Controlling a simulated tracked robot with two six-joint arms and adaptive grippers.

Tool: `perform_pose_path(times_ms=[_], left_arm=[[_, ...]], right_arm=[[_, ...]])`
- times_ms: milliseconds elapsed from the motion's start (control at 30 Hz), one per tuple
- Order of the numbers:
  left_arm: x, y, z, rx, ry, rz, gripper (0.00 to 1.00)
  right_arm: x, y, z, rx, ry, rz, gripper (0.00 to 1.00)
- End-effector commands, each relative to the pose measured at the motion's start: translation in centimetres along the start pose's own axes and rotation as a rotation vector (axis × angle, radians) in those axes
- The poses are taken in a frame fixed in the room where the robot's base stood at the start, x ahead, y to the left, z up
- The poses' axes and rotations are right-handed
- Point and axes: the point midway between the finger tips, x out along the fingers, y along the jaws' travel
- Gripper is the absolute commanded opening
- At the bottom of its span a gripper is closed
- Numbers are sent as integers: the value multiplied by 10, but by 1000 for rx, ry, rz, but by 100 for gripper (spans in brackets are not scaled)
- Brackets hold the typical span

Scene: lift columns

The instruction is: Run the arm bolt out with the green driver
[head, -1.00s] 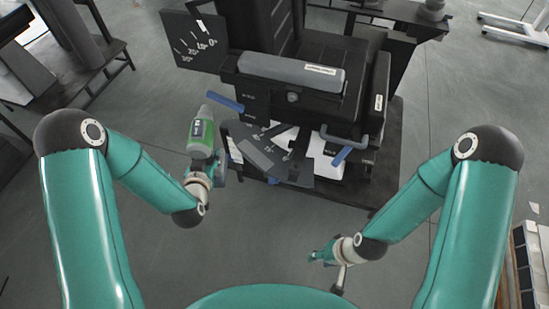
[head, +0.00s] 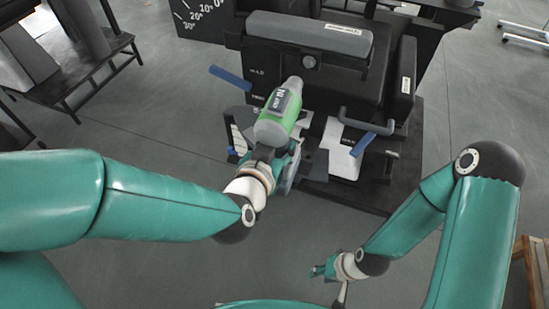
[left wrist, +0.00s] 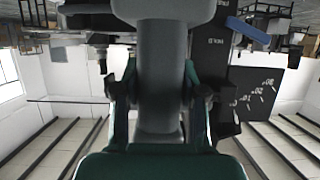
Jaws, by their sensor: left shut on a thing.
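The green driver (head: 278,118), green with a grey upper end, is held in my left gripper (head: 280,160) in front of the black machine (head: 330,92). In the left wrist view the driver's grey body (left wrist: 160,85) stands between the two fingers of my left gripper (left wrist: 160,100), which are shut on it. I cannot make out the arm bolt for sure. A round grey knob (head: 308,61) shows under the padded bar, and the driver hides part of the machine's lower front. My right gripper (head: 324,269) hangs low over the floor, away from the machine; its finger opening is too small to tell.
Blue levers stick out at the machine's left (head: 230,77) and lower right (head: 363,144). A grey padded bar (head: 300,36) runs across its top, and a grey handle (head: 366,126) is at its right. The floor (head: 180,270) in front is clear.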

Motion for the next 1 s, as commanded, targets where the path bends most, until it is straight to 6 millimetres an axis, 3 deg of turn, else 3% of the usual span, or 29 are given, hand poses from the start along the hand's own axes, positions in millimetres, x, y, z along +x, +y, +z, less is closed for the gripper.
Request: perform_pose_path(times_ms=[167, 700, 1000], left_arm=[[1, 6, -5, 4, 9, 9, 0], [46, 5, -25, 2, 10, 7, 0], [58, 5, -29, 4, 9, 7, 0]], right_arm=[[2, 1, 0, 0, 1, 0, 40], [-2, -1, 0, 0, 1, 0, 40], [-3, -1, 0, 0, 0, 0, 40]])
